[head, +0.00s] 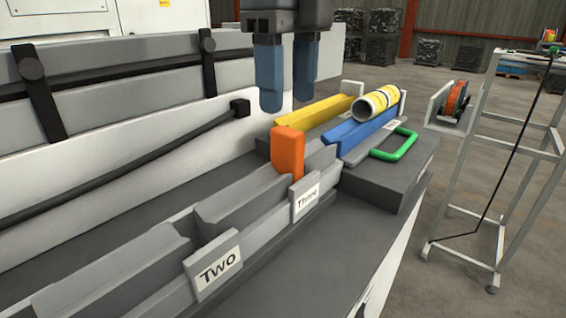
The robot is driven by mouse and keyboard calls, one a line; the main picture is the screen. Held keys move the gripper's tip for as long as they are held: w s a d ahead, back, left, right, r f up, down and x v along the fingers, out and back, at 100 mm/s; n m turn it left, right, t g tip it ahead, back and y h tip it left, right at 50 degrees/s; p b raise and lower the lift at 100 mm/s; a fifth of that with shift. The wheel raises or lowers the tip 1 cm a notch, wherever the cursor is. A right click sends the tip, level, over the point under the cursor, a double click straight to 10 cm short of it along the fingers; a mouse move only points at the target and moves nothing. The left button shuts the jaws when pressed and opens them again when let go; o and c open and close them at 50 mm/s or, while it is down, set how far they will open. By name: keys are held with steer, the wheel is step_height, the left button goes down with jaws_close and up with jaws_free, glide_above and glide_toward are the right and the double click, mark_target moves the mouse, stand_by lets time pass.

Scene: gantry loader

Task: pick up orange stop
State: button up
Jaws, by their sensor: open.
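The orange stop (288,152) is an upright orange block with a slanted top. It stands in the grey trough near the label "Three", at the middle of the head view. My gripper (287,96) is above it, with two blue fingers pointing down, spread apart and empty. The fingertips appear a little higher than the top of the stop, and I cannot tell their exact distance from it. The lower part of the stop is partly hidden by the trough.
Grey troughs carry the labels "Two" (217,272) and "Three" (306,199). A light wall with a black cable (130,165) runs along the left.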

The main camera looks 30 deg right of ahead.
mark_target(287, 130)
step_height(287, 130, down, 8)
steer(key=shift+r+p, duration=0.2)
steer(key=shift+p, duration=0.65)
jaws_close()
